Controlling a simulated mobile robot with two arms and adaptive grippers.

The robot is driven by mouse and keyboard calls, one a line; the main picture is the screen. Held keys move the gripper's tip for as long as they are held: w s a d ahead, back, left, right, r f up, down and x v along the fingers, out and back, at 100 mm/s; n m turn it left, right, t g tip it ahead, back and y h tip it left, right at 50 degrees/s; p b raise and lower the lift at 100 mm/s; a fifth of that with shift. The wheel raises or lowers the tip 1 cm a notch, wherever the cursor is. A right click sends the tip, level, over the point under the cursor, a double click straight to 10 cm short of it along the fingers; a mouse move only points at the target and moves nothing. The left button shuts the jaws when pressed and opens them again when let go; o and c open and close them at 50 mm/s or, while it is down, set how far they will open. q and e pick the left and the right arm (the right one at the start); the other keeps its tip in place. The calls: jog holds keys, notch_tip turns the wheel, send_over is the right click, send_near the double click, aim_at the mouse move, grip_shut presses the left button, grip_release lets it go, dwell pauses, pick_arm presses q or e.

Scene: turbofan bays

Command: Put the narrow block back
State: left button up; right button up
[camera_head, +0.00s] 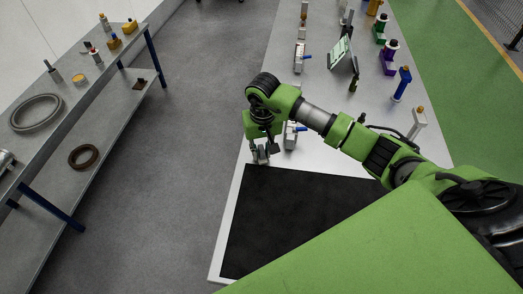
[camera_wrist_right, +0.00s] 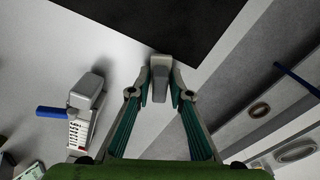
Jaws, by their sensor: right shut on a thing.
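My right gripper (camera_head: 261,150) is low over the white table near the black mat's far left corner. In the right wrist view its two fingers (camera_wrist_right: 161,92) are shut on a narrow grey block (camera_wrist_right: 160,68), one finger on each side. The block's end sticks out beyond the fingertips, by the edge of the mat. I cannot tell whether the block touches the table. In the head view the gripper mostly hides it. My left gripper is not in view.
A grey device with a blue handle (camera_head: 291,138) stands close beside the gripper. The black mat (camera_head: 290,215) looks bare. A tablet (camera_head: 342,54) and several coloured-handled tools stand farther along the white table. A grey shelf bench (camera_head: 105,75) stands left across the floor.

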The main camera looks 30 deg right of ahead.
aim_at(262, 151)
jog(key=shift+f, duration=0.2)
jog(key=o, duration=1)
jog(key=shift+r, duration=0.1)
jog(key=shift+r, duration=0.2)
jog(key=shift+r+p, duration=0.4)
jog(key=shift+p, duration=0.35)
jog(key=shift+w+r+b, duration=0.1)
jog(key=shift+r+b, duration=0.45)
jog(key=shift+b, duration=0.25)
jog(key=shift+s+a+r+b, duration=0.15)
jog(key=shift+r+b, duration=0.35)
jog(key=shift+r, duration=1.25)
jog(key=shift+s+d+r+b, duration=0.15)
jog(key=shift+r+b, duration=0.4)
jog(key=shift+r, duration=1.15)
jog(key=shift+s+a+r+b, duration=0.15)
jog(key=shift+r+b, duration=0.35)
jog(key=shift+r, duration=1.25)
